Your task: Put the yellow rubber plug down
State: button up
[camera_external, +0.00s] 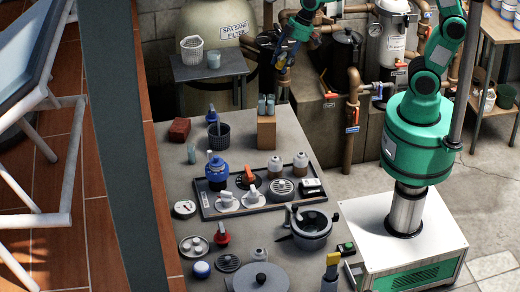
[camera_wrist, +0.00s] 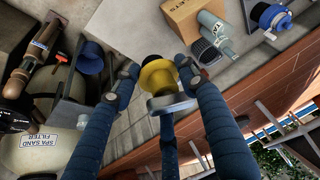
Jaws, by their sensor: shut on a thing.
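The yellow rubber plug (camera_wrist: 157,76) is between the blue fingers of my gripper (camera_wrist: 157,70) in the wrist view, near the picture's middle. The fingers are shut on it from both sides, and a grey part sits just below it in the picture. In the external view my gripper (camera_external: 284,64) hangs in the air beyond the far end of the grey workbench (camera_external: 166,165), above and behind the cardboard box. I cannot make out the plug there; it is too small or hidden by the fingers.
The cardboard box (camera_external: 266,132) with grey cylinders, a dark basket (camera_external: 219,138) and a red brick (camera_external: 179,130) stand at the bench's far end. A dark tray (camera_external: 238,208) holds several items. A small side table (camera_external: 230,63) carries a white basket (camera_external: 192,50). Pipes (camera_external: 353,100) stand behind.

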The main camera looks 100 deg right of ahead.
notch_tip(320, 180, down, 18)
jog(key=shift+s, duration=0.1)
jog(key=w+d, duration=0.1)
jog(key=w, duration=0.4)
jog(key=w+d+f, duration=0.1)
jog(key=w+d, duration=0.1)
jog(key=w, duration=0.3)
jog(key=w+d, duration=0.2)
jog(key=w, duration=0.3)
jog(key=shift+w+f, duration=0.15)
jog(key=shift+f, duration=0.1)
jog(key=shift+f+b, duration=0.45)
jog(key=shift+f, duration=1.3)
jog(key=shift+f, duration=0.15)
jog(key=o, duration=1.2)
